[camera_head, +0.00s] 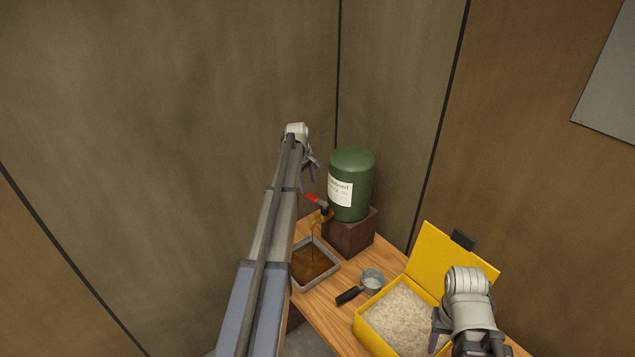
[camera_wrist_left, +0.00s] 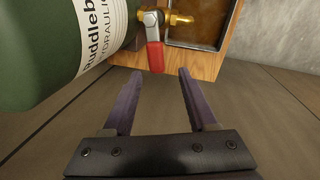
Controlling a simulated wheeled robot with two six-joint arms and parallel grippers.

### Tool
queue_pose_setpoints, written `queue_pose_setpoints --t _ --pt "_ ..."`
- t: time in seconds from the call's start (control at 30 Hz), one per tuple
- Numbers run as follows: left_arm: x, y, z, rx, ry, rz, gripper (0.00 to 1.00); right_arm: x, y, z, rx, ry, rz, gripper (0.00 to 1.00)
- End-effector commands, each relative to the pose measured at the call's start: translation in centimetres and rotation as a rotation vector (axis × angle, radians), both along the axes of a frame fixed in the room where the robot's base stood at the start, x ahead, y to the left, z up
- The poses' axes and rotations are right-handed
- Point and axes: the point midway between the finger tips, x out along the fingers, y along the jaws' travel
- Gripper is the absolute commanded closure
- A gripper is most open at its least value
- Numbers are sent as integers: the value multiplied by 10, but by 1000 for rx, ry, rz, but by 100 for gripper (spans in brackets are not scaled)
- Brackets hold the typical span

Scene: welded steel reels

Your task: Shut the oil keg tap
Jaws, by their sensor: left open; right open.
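The green oil keg (camera_head: 352,180) with a white label stands on a dark block. Its brass tap (camera_head: 322,215) has a red-ended lever (camera_head: 314,199) pointing left in the head view. A thin stream runs from the tap into a tray of brown oil (camera_head: 313,262). My left gripper (camera_head: 309,174) is open and empty, just above and left of the lever. In the left wrist view, the red lever end (camera_wrist_left: 155,57) lies just beyond and between the open fingertips (camera_wrist_left: 160,75); no contact shows. My right gripper (camera_head: 439,318) is open over the yellow box.
The yellow box (camera_head: 374,335) with its lid raised holds pale granules (camera_head: 400,318). A metal scoop (camera_head: 371,279) with a black handle lies between tray and box on the wooden table (camera_head: 320,310). Brown walls stand close behind the keg.

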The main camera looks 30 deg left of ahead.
Motion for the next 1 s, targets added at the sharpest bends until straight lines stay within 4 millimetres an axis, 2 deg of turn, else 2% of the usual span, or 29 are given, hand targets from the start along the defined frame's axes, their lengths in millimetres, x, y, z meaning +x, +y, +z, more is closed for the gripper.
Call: queue_pose_setpoints --t 0.23,0.47,0.67,1.0 --pt "1 6 3 -3 -3 16 42 -1 0 3 0 0 0 50" --pt "2 6 -5 -2 -3 14 42 -1 0 -5 0 0 3 50" --pt "5 5 -23 -2 -2 14 42 0 0 -24 0 0 12 50" --pt "13 4 -66 -2 -2 14 42 0 -1 -66 -2 1 34 50"
